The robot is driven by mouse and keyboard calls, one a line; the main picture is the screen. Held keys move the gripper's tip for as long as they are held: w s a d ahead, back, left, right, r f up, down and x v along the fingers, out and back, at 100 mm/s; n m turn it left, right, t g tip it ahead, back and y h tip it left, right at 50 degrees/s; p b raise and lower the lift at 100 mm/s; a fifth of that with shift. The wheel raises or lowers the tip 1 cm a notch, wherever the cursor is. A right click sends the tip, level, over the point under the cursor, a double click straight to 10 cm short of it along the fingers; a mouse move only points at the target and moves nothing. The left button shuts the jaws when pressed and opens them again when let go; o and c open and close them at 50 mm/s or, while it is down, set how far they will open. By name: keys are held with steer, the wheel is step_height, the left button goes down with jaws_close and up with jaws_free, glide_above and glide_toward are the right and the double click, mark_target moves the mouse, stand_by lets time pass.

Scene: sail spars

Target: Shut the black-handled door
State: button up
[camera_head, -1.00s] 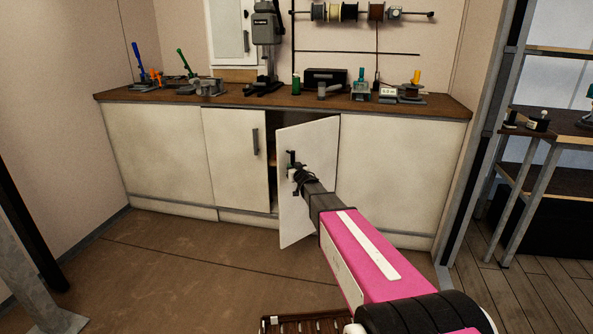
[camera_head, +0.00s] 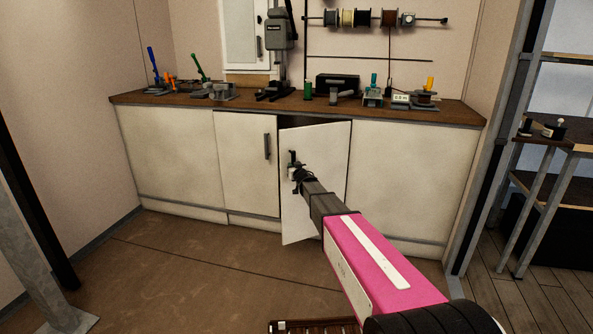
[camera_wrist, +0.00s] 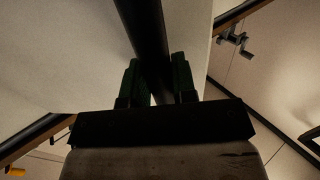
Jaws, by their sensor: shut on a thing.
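The black-handled door (camera_head: 325,150) is a pale cabinet door under the counter. It stands partly open, its left edge swung out towards me and its right edge at the cabinet. A dark gap shows above its top edge. My gripper (camera_head: 296,173) is at the door's left side, on its handle, which it mostly hides in the head view. In the wrist view the black handle bar (camera_wrist: 143,25) runs between the two dark green fingers of my gripper (camera_wrist: 162,88), which are shut on it. The pale door face fills much of that view.
A closed door with a dark handle (camera_head: 245,160) is just left of the open one. The wooden counter (camera_head: 240,103) above carries tools. A metal post and shelving (camera_head: 560,150) stand at the right.

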steer(key=shift+w, duration=0.6)
steer(key=shift+o, duration=0.4)
steer(key=x, duration=0.6)
steer(key=shift+a+x, duration=0.25)
steer(key=shift+x, duration=1.3)
steer(key=shift+c, duration=0.4)
steer(key=shift+o, duration=0.5)
steer(key=shift+d+x, duration=0.2)
steer(key=shift+x, duration=1)
steer(key=shift+d+x, duration=0.25)
steer(key=shift+x, duration=1)
steer(key=shift+d+x, duration=0.15)
steer(key=shift+x, duration=0.9)
steer(key=shift+d+x, duration=0.2)
steer(key=shift+x, duration=0.8)
steer(key=shift+c, duration=0.5)
steer(key=o, duration=1)
steer(key=shift+w+d+f, duration=0.1)
steer(key=shift+f, duration=0.05)
steer(key=shift+c, duration=0.2)
